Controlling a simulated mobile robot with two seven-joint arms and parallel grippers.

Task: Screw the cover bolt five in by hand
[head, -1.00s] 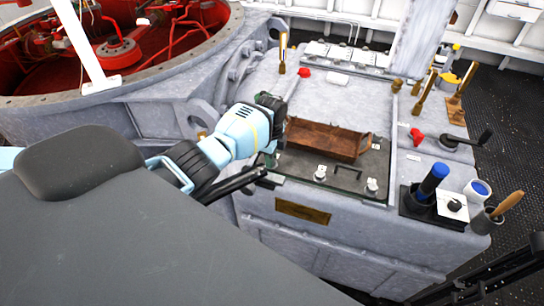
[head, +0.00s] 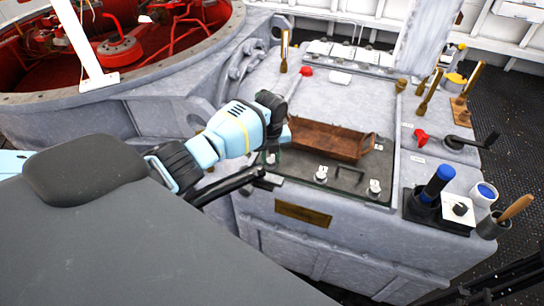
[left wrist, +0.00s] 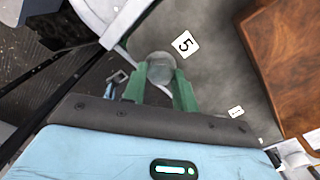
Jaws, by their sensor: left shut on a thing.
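My left gripper (left wrist: 160,88) has green fingers, which are shut around the round grey head of cover bolt five (left wrist: 160,66) in the left wrist view. A white label marked 5 (left wrist: 185,43) lies on the cover beside the bolt. In the head view my left gripper (head: 269,153) is at the front left corner of the dark cover plate (head: 347,180), its fingers mostly hidden by the wrist. How deep the bolt sits cannot be told. My right gripper is not in view.
A brown wooden tray (head: 328,139) lies on the cover, just right of the left gripper. Two more bolts (head: 320,174) (head: 374,188) line the front edge. A red knob (head: 421,136), a black crank (head: 471,143) and a blue-handled tool (head: 437,181) are further right.

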